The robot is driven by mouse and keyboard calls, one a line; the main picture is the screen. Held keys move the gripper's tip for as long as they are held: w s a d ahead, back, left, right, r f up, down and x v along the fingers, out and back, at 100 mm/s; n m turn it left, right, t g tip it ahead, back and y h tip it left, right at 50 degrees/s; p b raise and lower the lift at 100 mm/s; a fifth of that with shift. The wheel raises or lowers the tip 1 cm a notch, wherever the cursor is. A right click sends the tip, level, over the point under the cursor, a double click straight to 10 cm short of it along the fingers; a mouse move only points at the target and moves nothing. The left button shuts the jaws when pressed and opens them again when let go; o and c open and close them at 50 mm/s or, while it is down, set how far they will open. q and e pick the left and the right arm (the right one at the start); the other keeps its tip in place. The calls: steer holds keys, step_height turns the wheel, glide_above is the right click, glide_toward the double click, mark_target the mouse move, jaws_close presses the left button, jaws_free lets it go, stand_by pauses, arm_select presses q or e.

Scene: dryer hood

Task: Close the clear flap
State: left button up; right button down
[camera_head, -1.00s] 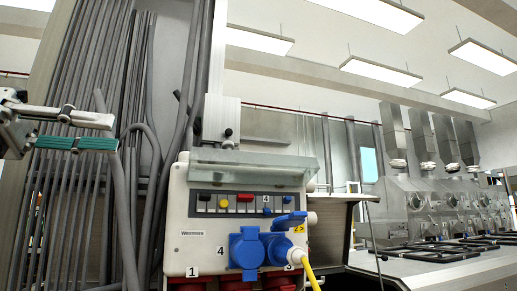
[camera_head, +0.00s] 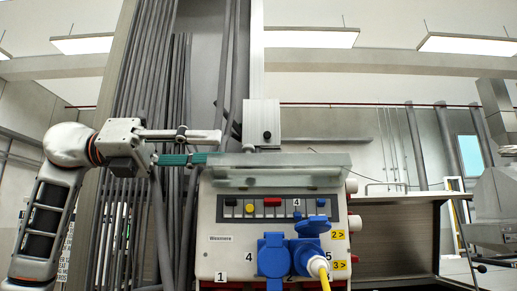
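The clear flap (camera_head: 290,172) is raised and sticks out over the row of coloured switches on the white power box (camera_head: 225,262). My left gripper (camera_head: 213,147) comes in from the left at the flap's upper left corner. Its fingers are apart, a grey one above and a green-padded one below, with nothing seen between them. The green fingertip overlaps the flap's left end in the picture; I cannot tell whether it touches. My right gripper is out of view.
Blue sockets (camera_head: 272,254) sit on the box's front below the switches, one with a yellow cable (camera_head: 323,278). Grey pipes (camera_head: 160,80) stand behind my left arm. A metal bench (camera_head: 392,197) is at the right.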

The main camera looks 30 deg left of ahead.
mark_target(248, 146)
arm_select(q)
steer(key=x, duration=0.7)
steer(key=shift+w+d, duration=0.1)
steer(key=shift+d, duration=0.05)
jaws_close()
